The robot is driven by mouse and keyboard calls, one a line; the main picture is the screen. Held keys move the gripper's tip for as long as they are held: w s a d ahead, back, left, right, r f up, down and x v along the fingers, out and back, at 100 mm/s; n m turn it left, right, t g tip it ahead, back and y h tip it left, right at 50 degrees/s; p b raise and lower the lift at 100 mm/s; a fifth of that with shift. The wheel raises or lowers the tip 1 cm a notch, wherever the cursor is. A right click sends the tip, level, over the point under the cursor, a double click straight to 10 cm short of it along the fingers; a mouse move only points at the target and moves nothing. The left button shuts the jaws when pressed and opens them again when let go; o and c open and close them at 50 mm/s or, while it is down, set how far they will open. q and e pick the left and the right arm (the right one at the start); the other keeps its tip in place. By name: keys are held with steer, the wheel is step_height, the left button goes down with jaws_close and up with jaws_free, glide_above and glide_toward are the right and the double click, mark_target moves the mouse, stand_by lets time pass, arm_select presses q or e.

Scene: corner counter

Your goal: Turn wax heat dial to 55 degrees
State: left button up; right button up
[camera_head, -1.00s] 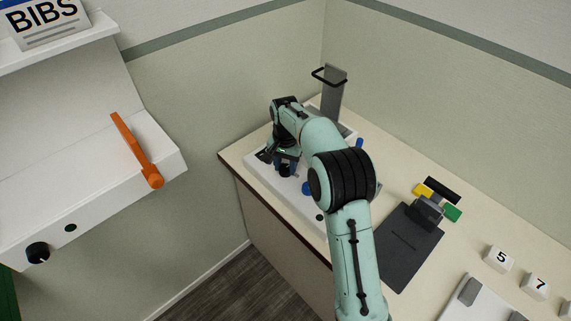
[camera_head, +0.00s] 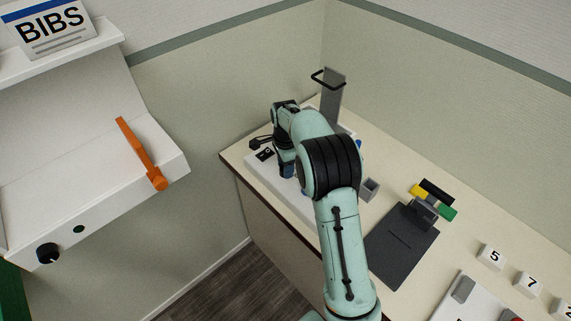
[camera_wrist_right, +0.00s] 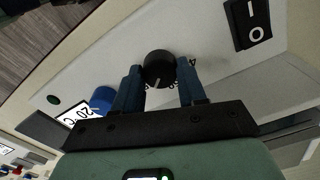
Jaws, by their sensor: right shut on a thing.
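The black dial (camera_wrist_right: 158,68) sits on the white unit's panel, with a white pointer line and a few partly hidden numerals around it. My right gripper (camera_wrist_right: 160,88) is shut on it, one blue finger on each side. A small display (camera_wrist_right: 82,114) beside it reads 20 °C. In the head view my right gripper (camera_head: 287,170) is over the left part of the white unit (camera_head: 256,172), and my arm hides the dial and much of the unit. My left gripper is not in view.
A blue knob (camera_wrist_right: 102,98) is close to one finger. A black rocker switch (camera_wrist_right: 248,22) is on the same panel. Another machine with an orange lever (camera_head: 142,153) stands left.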

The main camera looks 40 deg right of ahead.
steer(key=shift+m, duration=0.8)
steer(key=o, duration=1.1)
steer(key=shift+c, duration=0.2)
step_height(320, 180, up, 13)
steer(key=shift+r, duration=0.2)
